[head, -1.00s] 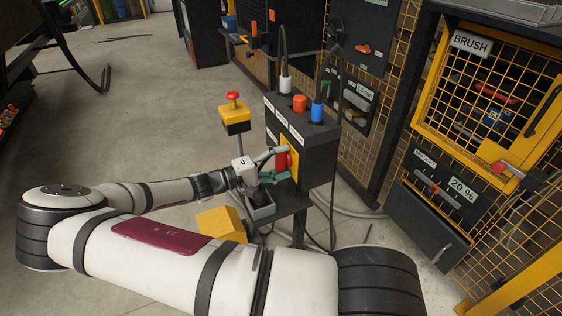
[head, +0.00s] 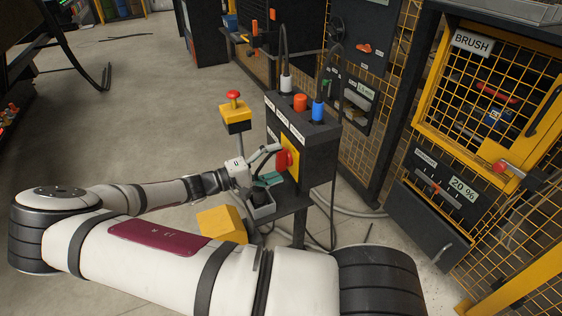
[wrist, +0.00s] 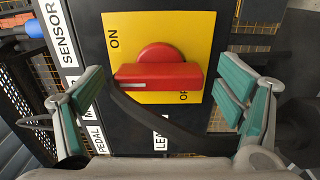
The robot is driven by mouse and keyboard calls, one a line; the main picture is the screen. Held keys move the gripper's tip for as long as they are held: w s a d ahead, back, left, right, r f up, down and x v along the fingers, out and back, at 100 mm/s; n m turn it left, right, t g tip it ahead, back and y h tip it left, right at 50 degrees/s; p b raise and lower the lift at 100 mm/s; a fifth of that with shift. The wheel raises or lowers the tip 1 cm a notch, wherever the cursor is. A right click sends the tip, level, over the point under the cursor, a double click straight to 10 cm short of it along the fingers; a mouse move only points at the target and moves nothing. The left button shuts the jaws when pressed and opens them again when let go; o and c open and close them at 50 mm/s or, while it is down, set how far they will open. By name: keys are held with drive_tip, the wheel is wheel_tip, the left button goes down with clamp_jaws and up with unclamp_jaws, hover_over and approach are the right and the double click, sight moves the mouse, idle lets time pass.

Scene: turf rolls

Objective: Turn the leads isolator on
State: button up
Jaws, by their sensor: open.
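The leads isolator is a red rotary handle (wrist: 158,75) on a yellow plate (wrist: 200,28), marked ON at upper left and OFF, partly hidden, at lower right in the wrist view. Its bar lies across that picture, with a pale mark near its left end. In the head view the handle (head: 284,159) sits on the side of a dark box. My gripper (wrist: 160,100) is open, its green-padded fingers on either side of the handle and apart from it. In the head view my gripper (head: 268,165) is just left of the handle.
The dark box (head: 318,150) carries grey, red and blue fittings on top, with cables. A yellow box with a red button (head: 234,112) stands behind my gripper. A grey tray (head: 262,208) lies below it.

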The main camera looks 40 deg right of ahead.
drive_tip(key=v, duration=1)
drive_tip(key=s+a+r+n+t+y, duration=0.1)
drive_tip(key=s+a+r+t+y, duration=0.1)
drive_tip(key=s+a+r+y, duration=0.5)
drive_tip(key=s+r+n+t+y, duration=0.15)
drive_tip(key=s+r+y, duration=0.25)
drive_tip(key=s+r, duration=0.7)
drive_tip(key=s+a+r+n+t+y, duration=0.1)
drive_tip(key=s+a+r+t+y, duration=0.35)
drive_tip(key=s, duration=0.85)
wheel_tip(320, 180, up, 19)
drive_tip(key=t+y+p, duration=0.1)
drive_tip(key=y+p, duration=0.1)
drive_tip(key=p, duration=1.5)
drive_tip(key=shift+s+r+p, duration=0.2)
drive_tip(key=shift+s+p, duration=0.1)
